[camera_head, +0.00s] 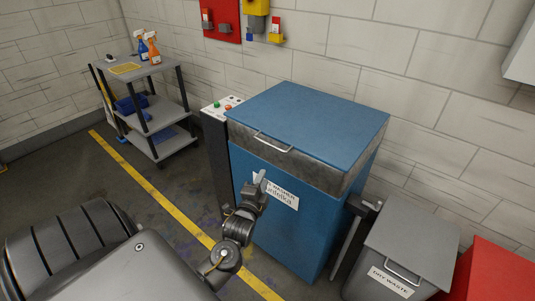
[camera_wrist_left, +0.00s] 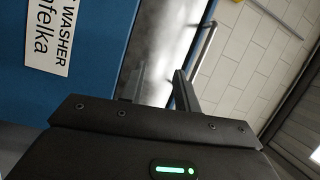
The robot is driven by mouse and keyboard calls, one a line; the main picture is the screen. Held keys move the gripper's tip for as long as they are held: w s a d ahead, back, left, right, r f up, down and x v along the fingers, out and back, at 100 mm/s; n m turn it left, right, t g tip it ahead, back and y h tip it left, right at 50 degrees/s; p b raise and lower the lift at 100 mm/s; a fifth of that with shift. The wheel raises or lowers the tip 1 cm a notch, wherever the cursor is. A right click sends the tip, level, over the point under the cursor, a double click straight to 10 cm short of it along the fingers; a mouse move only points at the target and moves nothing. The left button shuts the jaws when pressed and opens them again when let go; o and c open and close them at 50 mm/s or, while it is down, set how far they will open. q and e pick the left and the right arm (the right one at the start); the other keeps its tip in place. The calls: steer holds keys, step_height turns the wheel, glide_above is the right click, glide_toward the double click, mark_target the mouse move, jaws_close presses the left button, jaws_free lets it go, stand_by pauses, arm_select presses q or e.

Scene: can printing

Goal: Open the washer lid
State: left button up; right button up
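The blue washer (camera_head: 300,235) stands in the middle of the head view. Its lid (camera_head: 315,120) is down, with a blue top and a worn metal front band. A thin metal handle (camera_head: 272,142) sticks out from the lid's front edge. My left gripper (camera_head: 261,180) is in front of the washer's label, below the handle. In the left wrist view its two fingers (camera_wrist_left: 161,85) are apart with nothing between them. The handle (camera_wrist_left: 203,50) shows there beyond the fingertips, apart from them. My right gripper is not in view.
A control post (camera_head: 217,150) with buttons stands left of the washer. A grey dry waste bin (camera_head: 410,240) and a red bin (camera_head: 495,275) stand to the right. A shelf cart (camera_head: 150,110) with spray bottles is at the back left. The brick wall is close behind.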

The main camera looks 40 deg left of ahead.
arm_select(q)
steer(key=t+y, duration=0.1)
glide_toward(267, 143)
steer(key=shift+m, duration=0.3)
steer(key=x, duration=0.6)
steer(key=p+x, duration=0.1)
steer(key=x, duration=0.3)
steer(key=shift+w+a+f, duration=0.1)
steer(key=shift+a+f, duration=0.1)
steer(key=shift+f, duration=0.1)
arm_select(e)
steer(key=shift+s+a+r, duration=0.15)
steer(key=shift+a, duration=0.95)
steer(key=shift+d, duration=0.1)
arm_select(q)
steer(key=c, duration=0.7)
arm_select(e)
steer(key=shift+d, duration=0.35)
